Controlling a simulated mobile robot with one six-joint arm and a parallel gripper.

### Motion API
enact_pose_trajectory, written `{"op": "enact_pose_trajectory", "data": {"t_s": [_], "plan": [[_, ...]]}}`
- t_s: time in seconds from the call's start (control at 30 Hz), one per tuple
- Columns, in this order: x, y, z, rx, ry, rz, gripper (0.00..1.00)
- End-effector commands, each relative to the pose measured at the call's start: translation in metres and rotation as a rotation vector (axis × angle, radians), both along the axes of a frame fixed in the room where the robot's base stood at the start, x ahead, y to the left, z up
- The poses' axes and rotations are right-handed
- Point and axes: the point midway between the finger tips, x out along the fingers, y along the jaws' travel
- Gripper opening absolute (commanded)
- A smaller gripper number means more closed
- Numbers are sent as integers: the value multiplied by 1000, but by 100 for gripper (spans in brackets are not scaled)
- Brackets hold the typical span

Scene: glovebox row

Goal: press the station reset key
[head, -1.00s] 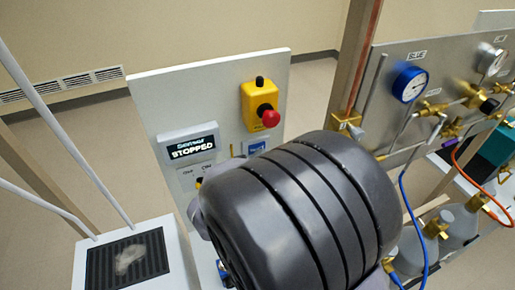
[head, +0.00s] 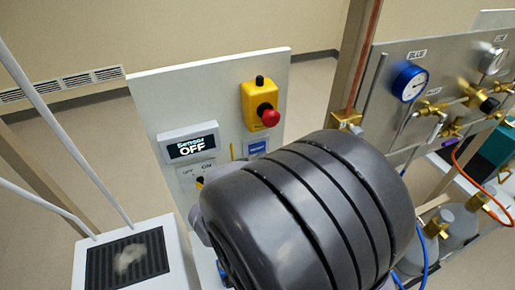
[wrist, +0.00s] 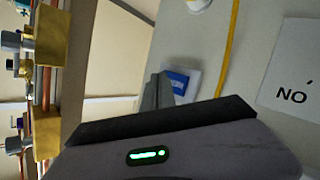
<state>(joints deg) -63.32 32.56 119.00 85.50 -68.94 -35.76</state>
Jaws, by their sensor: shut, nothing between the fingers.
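A blue piece with white markings (head: 257,147) sits on the upright grey panel (head: 222,95), right of the display. In the wrist view it is a blue face on a white block (wrist: 178,82); I cannot tell for sure that it is the reset key. The display (head: 188,145) reads "Sensor OFF". My gripper (wrist: 158,88) is shut and empty, its grey fingertips appearing close to the blue piece in the wrist view. I cannot tell whether they touch it. In the head view my dark arm link hides most of my gripper and the lower panel.
A yellow box with a red mushroom button (head: 269,115) sits above the blue piece. An OFF/ON label (head: 196,170) is below the display. Brass valves and a blue gauge (head: 410,83) stand at right. A vented white box (head: 128,258) stands at lower left.

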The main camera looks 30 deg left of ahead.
Motion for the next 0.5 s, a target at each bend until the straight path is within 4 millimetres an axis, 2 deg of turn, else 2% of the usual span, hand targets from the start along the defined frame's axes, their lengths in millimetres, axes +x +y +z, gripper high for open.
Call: {"op": "enact_pose_trajectory", "data": {"t_s": [0.17, 0.5], "plan": [[-2, -2, 0, 0, 0, 0, 0], [-22, -28, -1, 0, 1, 0, 0]]}}
